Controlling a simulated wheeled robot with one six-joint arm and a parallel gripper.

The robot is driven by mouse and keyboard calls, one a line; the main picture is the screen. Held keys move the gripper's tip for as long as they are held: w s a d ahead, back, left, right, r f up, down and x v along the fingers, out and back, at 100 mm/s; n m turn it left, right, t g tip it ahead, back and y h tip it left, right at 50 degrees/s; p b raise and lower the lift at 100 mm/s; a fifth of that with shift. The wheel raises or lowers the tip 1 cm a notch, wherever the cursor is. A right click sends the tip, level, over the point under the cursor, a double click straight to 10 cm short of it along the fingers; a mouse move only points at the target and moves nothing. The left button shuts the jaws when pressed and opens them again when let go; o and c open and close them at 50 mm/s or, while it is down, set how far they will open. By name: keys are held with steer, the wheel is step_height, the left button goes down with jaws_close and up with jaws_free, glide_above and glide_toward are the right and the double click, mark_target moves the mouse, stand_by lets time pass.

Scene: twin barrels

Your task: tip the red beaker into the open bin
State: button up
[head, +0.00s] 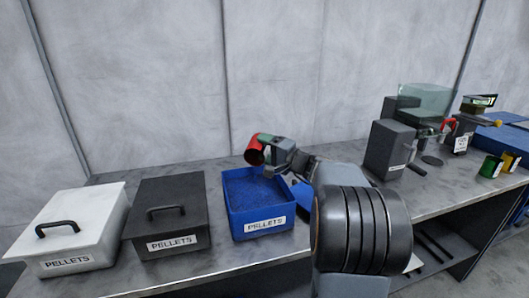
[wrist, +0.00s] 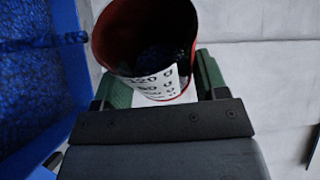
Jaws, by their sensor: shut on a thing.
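The red beaker (head: 254,150) is held in my gripper (head: 267,148) above the back of the open blue bin (head: 263,228). The beaker is tilted, its mouth towards the lower left. In the wrist view the beaker (wrist: 112,35) shows a white label with weight marks, and some dark blue pellets show inside it. My gripper's green fingers (wrist: 163,82) are shut on its sides. The blue bin is labelled PELLETS and holds blue pellets; its wall also shows in the wrist view (wrist: 73,60).
Left of the blue bin stand a black lidded bin (head: 168,217) and a white lidded bin (head: 82,229), both labelled PELLETS. A grey machine with a clear hopper (head: 425,103) stands to the right. Green (head: 490,166) and yellow (head: 510,162) containers sit at far right. A wall runs behind the bench.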

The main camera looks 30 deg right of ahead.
steer(key=shift+s+a+r+n+t+y+b, duration=0.2)
steer(key=shift+n+b, duration=0.5)
steer(key=shift+b, duration=1.25)
steer(key=shift+s+a+r+n+t+y+b, duration=0.2)
steer(key=shift+n+b, duration=0.5)
steer(key=shift+b, duration=1.2)
steer(key=shift+r, duration=0.1)
steer(key=r+m+p, duration=0.1)
steer(key=p, duration=0.2)
steer(key=shift+r, duration=0.1)
steer(key=m+p, duration=0.1)
steer(key=p, duration=0.1)
steer(key=m+g+h+p, duration=0.1)
steer(key=m+p, duration=0.1)
steer(key=shift+r, duration=0.35)
steer(key=m+p, duration=0.1)
steer(key=p, duration=0.1)
steer(key=m+g+p, duration=0.1)
steer(key=p, duration=0.2)
steer(key=shift+r+m+p, duration=0.3)
steer(key=shift+r, duration=0.1)
steer(key=shift+m+g+p, duration=0.3)
steer(key=shift+p, duration=0.35)
steer(key=shift+f, duration=0.15)
